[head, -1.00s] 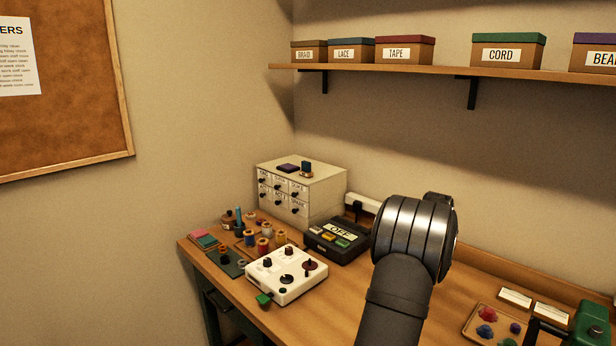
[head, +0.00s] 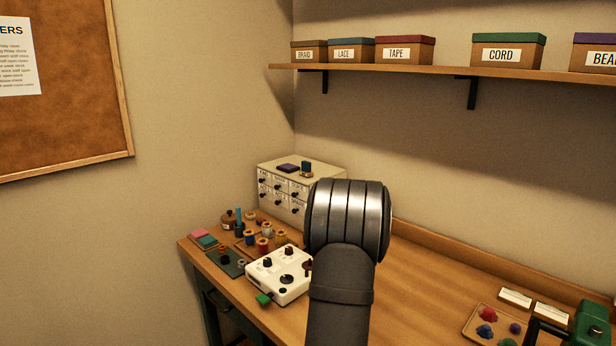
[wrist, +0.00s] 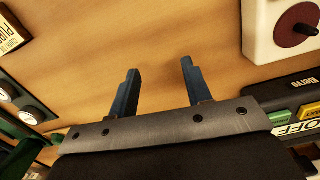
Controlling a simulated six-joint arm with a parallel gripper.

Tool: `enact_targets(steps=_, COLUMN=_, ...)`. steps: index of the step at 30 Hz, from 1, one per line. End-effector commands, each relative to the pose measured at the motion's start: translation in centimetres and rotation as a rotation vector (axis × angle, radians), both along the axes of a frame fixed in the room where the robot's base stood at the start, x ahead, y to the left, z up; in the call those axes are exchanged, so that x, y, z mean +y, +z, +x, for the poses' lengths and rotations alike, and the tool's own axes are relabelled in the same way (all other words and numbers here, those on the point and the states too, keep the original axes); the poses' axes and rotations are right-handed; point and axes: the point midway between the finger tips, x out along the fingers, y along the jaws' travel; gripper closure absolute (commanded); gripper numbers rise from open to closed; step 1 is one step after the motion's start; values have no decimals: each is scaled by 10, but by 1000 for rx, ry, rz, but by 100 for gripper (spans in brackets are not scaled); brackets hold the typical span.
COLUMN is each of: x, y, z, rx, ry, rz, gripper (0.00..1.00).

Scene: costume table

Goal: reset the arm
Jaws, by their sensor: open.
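My gripper (wrist: 157,92) shows in the wrist view with its two dark blue fingers spread apart. It is open, with nothing between the fingers and bare wooden table (wrist: 150,40) below it. In the head view my arm rises from the bottom middle and its large metal joint covers the view of the gripper. The joint hides the dark box with coloured buttons and part of the white box with knobs (head: 278,275).
A small drawer cabinet (head: 288,190) stands at the back left. Thread spools (head: 263,243) stand left of the white box. A tray of coloured pieces (head: 485,325) and a green device (head: 592,325) are at the right. Labelled boxes line a shelf (head: 430,69) above. The middle right table is clear.

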Motion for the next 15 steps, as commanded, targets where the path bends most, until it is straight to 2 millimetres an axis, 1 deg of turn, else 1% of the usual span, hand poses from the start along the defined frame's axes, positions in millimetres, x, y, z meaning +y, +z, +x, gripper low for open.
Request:
enact_targets(steps=1, x=11, y=0, z=-2, rx=0, ry=45, rz=0, gripper=55)
enact_targets(steps=9, x=63, y=-6, z=-14, rx=-1, ry=306, rz=-2, gripper=55)
enact_targets(steps=12, x=80, y=-8, z=-19, rx=-2, ry=400, rz=-4, gripper=55)
enact_targets(steps=15, x=91, y=-8, z=-25, rx=-4, ry=483, rz=-6, gripper=55)
